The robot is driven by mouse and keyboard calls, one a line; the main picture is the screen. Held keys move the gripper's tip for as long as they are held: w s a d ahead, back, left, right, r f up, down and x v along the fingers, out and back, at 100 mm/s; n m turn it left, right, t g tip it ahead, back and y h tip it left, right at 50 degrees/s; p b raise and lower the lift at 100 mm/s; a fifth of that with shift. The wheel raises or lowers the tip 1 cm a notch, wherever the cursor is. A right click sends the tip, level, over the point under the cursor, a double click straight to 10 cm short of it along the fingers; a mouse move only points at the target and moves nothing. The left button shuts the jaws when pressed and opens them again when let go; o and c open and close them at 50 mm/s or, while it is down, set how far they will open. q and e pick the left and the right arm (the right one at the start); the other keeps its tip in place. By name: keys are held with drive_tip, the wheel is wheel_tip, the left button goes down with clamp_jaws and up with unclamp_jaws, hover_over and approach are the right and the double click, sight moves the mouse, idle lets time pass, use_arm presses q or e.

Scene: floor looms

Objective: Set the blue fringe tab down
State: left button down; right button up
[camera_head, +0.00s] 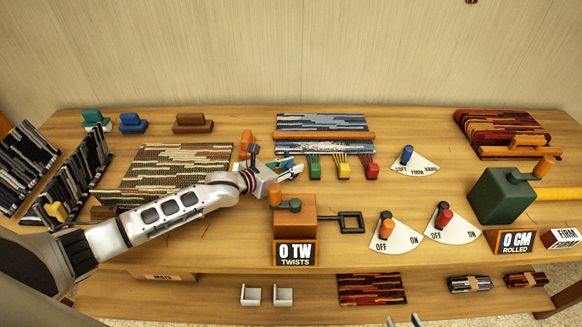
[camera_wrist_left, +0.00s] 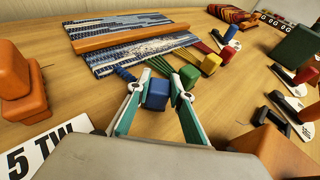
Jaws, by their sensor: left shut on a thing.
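The blue fringe tab (camera_wrist_left: 157,94) is a small blue block between the fingers of my left gripper (camera_wrist_left: 157,86), which is shut on it. In the head view the left gripper (camera_head: 291,167) is at the front left corner of the blue woven mat (camera_head: 300,123), and the tab is mostly hidden there. Blue cords run from the mat's edge toward the tab. I cannot tell whether the tab touches the table. Green (camera_head: 314,171), yellow (camera_head: 343,171) and red (camera_head: 372,171) tabs hang off the same edge to the right. My right gripper (camera_head: 403,320) shows only fingertips, set apart, at the bottom edge.
An orange bar (camera_head: 325,136) lies across the mat. An orange crank box (camera_head: 294,217) stands just in front of my left gripper. Dial plates with knobs (camera_head: 397,237) and a green crank box (camera_head: 502,195) stand to the right. A patterned mat (camera_head: 170,169) lies left.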

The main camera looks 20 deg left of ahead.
use_arm(q)
drive_tip(key=shift+f, duration=0.15)
drive_tip(key=shift+f, duration=0.15)
drive_tip(key=c, duration=1.8)
unclamp_jaws()
drive_tip(key=shift+r, duration=0.3)
drive_tip(key=v, duration=0.7)
drive_tip(key=shift+s+a, duration=0.1)
drive_tip(key=shift+s, duration=0.15)
